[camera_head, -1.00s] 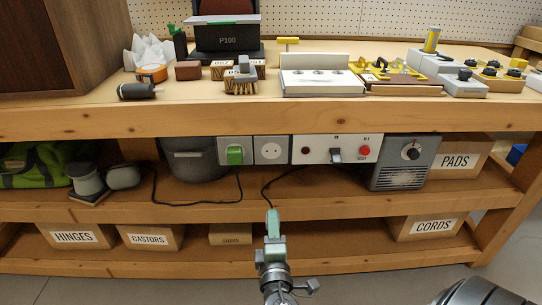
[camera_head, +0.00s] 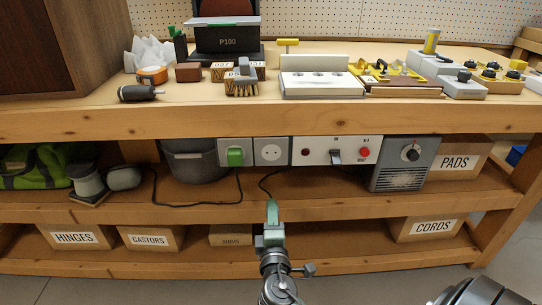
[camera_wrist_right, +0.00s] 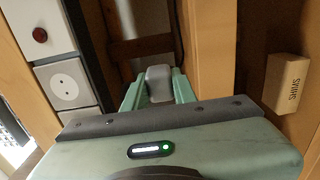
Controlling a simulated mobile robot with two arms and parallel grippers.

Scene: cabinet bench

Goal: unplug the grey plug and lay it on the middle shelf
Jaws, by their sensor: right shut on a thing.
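The right gripper (camera_head: 272,212) is shut on the grey plug (camera_wrist_right: 159,84), which shows between the fingers in the right wrist view. In the head view the fingers hide most of the plug. A dark cord runs from it up and back onto the shelf. The gripper is at the front edge of the middle shelf (camera_head: 330,200); whether it touches cannot be told. The grey-framed socket (camera_head: 270,151) above is empty; it also shows in the wrist view (camera_wrist_right: 64,84). The left gripper is not in view.
A green plug (camera_head: 235,156) sits in the left socket, its cord looping over the shelf. A grey bucket (camera_head: 194,163) stands left on the shelf, and a grey control box (camera_head: 405,163) is at right. Shelf between them looks clear. Labelled boxes stand on the lower shelf.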

